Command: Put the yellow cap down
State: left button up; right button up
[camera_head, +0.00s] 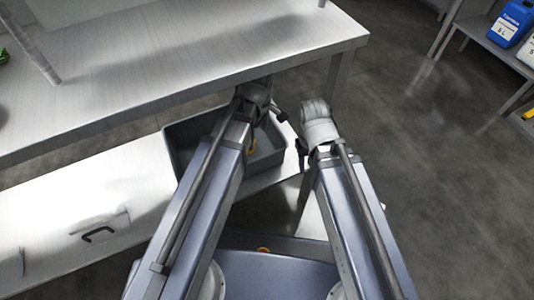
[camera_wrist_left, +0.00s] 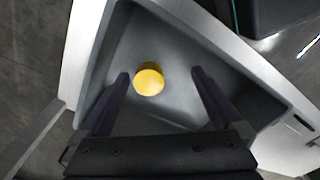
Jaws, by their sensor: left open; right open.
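The yellow cap (camera_wrist_left: 149,80) lies in a grey bin (camera_wrist_left: 128,30) in the left wrist view, on or near its floor. In the head view my left gripper (camera_head: 266,108) is over the far part of the bin (camera_head: 182,130). My right gripper (camera_head: 302,150) is open and empty, just right of the bin.
A steel table (camera_head: 170,60) stands beyond the bin, its edge close to my left gripper. A lower metal surface (camera_head: 60,200) with a black handle (camera_head: 98,234) extends left. A shelf (camera_head: 490,45) with a blue canister (camera_head: 510,22) stands far right; open floor lies before it.

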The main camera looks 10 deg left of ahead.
pick_arm(q)
jog(key=s+d+m, duration=0.2)
jog(key=s+m, duration=0.2)
jog(key=m, duration=0.5)
jog(key=s+d+m+y, duration=0.1)
jog(key=s+d+m, duration=0.2)
jog(key=s+m, duration=0.2)
jog(key=shift+m, duration=1.9)
jog(key=shift+s, duration=0.1)
